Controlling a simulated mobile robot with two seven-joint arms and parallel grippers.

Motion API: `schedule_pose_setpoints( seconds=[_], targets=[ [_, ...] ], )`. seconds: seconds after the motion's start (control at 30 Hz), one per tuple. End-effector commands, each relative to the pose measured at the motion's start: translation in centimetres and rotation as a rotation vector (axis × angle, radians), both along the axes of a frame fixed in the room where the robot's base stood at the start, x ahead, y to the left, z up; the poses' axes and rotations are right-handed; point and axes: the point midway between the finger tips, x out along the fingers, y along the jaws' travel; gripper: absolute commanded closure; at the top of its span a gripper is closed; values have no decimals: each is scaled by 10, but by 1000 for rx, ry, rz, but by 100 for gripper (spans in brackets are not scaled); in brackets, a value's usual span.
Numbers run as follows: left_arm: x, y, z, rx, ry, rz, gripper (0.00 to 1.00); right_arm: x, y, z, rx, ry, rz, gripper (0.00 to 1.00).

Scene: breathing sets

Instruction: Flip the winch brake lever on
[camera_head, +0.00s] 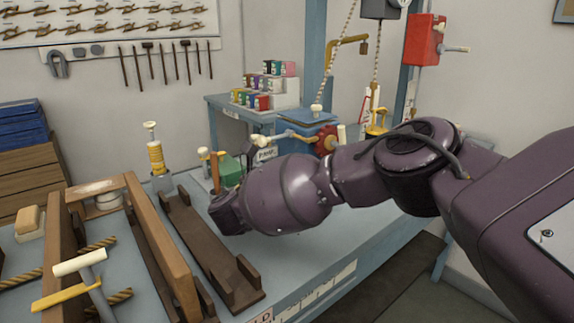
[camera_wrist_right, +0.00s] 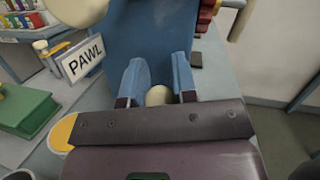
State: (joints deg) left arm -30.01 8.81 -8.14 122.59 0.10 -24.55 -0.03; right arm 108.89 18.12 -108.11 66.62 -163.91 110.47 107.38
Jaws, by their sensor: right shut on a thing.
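My right gripper (camera_wrist_right: 159,82) has its two blue fingers on either side of a cream round knob (camera_wrist_right: 158,96), and it is shut on this knob. Most of the knob's stem is hidden, so I cannot tell which way the lever stands. A blue housing (camera_wrist_right: 150,35) lies just past the fingertips. A white PAWL sign (camera_wrist_right: 82,60) stands to the left, with a separate small cream ball (camera_wrist_right: 40,45) beside it. In the head view the red winch part (camera_head: 325,145) and the PAWL sign (camera_head: 266,154) show behind my right arm, which hides the fingers. My left gripper is out of view.
A green block (camera_wrist_right: 25,110) sits left of the gripper. A brown wooden tray (camera_head: 210,250) and a tool crate (camera_head: 160,245) fill the bench's left side. A red wall box (camera_head: 425,40) with a lever hangs at the upper right. Floor shows right of the bench.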

Motion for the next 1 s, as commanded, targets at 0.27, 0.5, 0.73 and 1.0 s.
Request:
schedule_pose_setpoints(
  seconds=[0.27, 0.5, 0.73, 1.0],
  targets=[
    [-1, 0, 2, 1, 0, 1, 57, -6, 7, -8, -120, -83, 1, 100],
    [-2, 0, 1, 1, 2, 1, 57, -6, 8, -10, -139, -97, 2, 100],
    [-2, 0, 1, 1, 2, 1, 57, -6, 8, -10, -137, -96, 2, 68],
    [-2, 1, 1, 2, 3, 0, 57, -6, 8, -9, -137, -98, 1, 48]
  ],
)
